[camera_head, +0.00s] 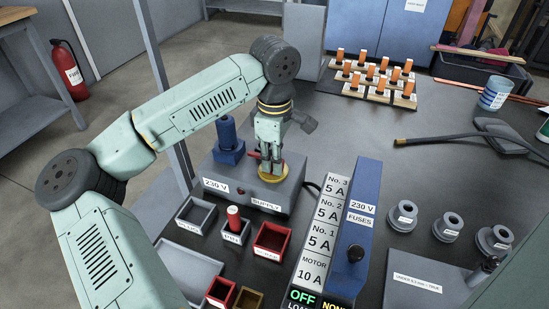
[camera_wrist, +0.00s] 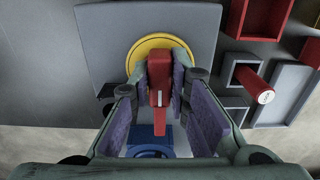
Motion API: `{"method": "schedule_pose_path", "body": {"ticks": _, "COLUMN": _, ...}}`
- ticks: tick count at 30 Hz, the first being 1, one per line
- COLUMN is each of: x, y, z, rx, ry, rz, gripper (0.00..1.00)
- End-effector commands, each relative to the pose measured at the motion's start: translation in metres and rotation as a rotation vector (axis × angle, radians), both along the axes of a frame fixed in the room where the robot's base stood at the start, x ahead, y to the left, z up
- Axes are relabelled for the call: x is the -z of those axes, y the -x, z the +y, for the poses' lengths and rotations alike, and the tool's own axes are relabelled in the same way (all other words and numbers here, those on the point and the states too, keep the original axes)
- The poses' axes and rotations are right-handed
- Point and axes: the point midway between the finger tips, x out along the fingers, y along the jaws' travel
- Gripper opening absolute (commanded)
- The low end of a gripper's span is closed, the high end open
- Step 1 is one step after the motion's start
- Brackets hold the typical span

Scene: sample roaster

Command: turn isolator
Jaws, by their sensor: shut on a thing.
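The isolator is a red handle on a round yellow plate (camera_head: 273,172) on top of the grey supply box (camera_head: 250,196), which is labelled 230 V and SUPPLY. In the wrist view the red handle (camera_wrist: 159,80) lies between my fingers, in front of the yellow plate (camera_wrist: 150,46). My gripper (camera_head: 268,155) reaches down over the box and is shut on the red handle; its fingertips also show in the wrist view (camera_wrist: 163,75). My fingers hide part of the handle in the head view.
Small trays (camera_head: 196,215) lie in front, one holding a red cylinder (camera_head: 234,218). A blue fuse panel (camera_head: 352,225) stands to the right.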

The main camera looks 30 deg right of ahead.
Motion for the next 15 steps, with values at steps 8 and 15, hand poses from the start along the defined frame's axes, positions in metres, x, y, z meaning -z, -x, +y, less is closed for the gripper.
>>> {"method": "schedule_pose_path", "body": {"ticks": 8, "x": 0.0004, "y": -0.0002, "z": 0.0001, "rx": 0.014, "ry": -0.001, "rz": -0.001, "gripper": 0.00}}
{"method": "schedule_pose_path", "body": {"ticks": 15, "x": 0.0020, "y": -0.0005, "z": 0.0005, "rx": 0.110, "ry": 0.000, "rz": -0.002, "gripper": 0.00}}
